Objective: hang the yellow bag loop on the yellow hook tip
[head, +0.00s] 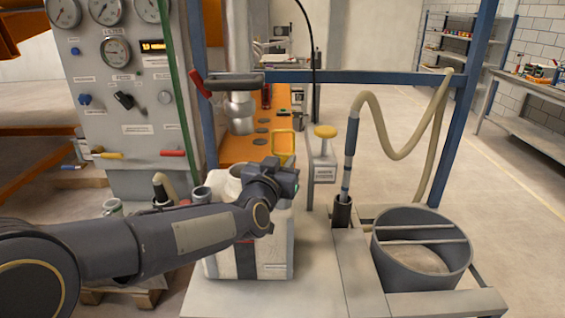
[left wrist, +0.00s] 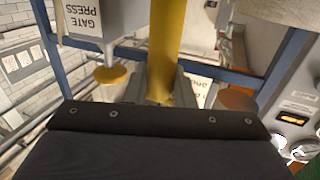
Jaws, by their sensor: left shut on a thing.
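A yellow squared loop (head: 283,131) stands above the jaws of my left gripper (head: 290,172) in the head view. In the left wrist view a yellow strap (left wrist: 165,45) runs up from between the fingers (left wrist: 160,95), which are shut on it. The tip also shows in the left wrist view (left wrist: 110,75), left of the strap. A white bag (head: 222,260) sits below my gripper, partly hidden by my arm. My right gripper is out of view.
A blue frame (head: 350,77) crosses behind the post. A round grey bin (head: 385,262) is at the lower right. A gauge panel (head: 130,110) stands at the left.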

